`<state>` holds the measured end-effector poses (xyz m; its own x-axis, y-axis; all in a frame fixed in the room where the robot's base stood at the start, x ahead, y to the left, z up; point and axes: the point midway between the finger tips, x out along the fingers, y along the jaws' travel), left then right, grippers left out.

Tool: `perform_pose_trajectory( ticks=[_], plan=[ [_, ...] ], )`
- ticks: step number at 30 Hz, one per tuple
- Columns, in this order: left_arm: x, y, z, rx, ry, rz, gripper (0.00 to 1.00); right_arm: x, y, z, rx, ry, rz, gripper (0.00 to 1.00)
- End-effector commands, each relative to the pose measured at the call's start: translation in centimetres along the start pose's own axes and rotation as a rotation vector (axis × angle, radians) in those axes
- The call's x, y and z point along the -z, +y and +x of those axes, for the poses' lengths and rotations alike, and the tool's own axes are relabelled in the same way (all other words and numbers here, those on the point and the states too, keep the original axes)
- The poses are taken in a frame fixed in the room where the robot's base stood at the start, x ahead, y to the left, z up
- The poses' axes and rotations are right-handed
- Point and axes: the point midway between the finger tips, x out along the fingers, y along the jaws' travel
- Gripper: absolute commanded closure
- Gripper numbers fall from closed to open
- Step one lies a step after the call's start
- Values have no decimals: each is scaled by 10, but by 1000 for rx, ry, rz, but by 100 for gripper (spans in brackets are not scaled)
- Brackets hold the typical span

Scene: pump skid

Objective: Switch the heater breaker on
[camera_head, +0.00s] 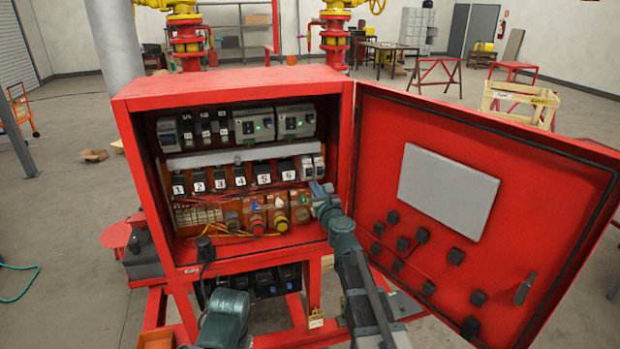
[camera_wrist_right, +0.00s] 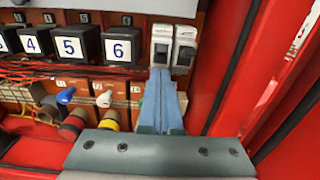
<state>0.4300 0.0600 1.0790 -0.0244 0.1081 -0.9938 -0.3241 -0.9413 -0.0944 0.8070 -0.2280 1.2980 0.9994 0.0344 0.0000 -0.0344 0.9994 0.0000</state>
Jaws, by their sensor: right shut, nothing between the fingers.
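Two small pale breakers sit side by side at the right end of the middle row in the open red cabinet, just right of the block marked 6. In the right wrist view they are the left breaker (camera_wrist_right: 161,42) and the right breaker (camera_wrist_right: 184,48), each with a dark lever. Their labels are too small to read, so I cannot tell which is the heater breaker. My right gripper (camera_head: 317,188) is shut and empty, its blue fingertips (camera_wrist_right: 162,74) just below the pair; I cannot tell if they touch. Only part of my left arm shows, at the lower left.
Numbered black blocks (camera_head: 241,175) fill the row to the left. Coloured knobs (camera_head: 278,221) and wires lie below. The cabinet's right wall (camera_wrist_right: 222,75) is close beside the gripper. The open red door (camera_head: 400,275) stands to the right, with a grey panel (camera_head: 447,190).

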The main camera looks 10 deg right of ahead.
Motion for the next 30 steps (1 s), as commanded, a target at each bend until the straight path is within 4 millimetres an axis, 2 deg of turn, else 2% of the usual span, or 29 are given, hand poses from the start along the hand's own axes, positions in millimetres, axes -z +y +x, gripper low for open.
perform_pose_trajectory(
  ticks=[18,28,30],
  plan=[
    [0,0,4,0,0,0,50,4,0,-48,0,0,0,100],
    [0,0,4,-1,0,-4,50,4,0,-48,0,0,0,100],
    [0,0,4,-1,0,-4,50,5,8,-50,-26,4,-53,100]
  ],
)
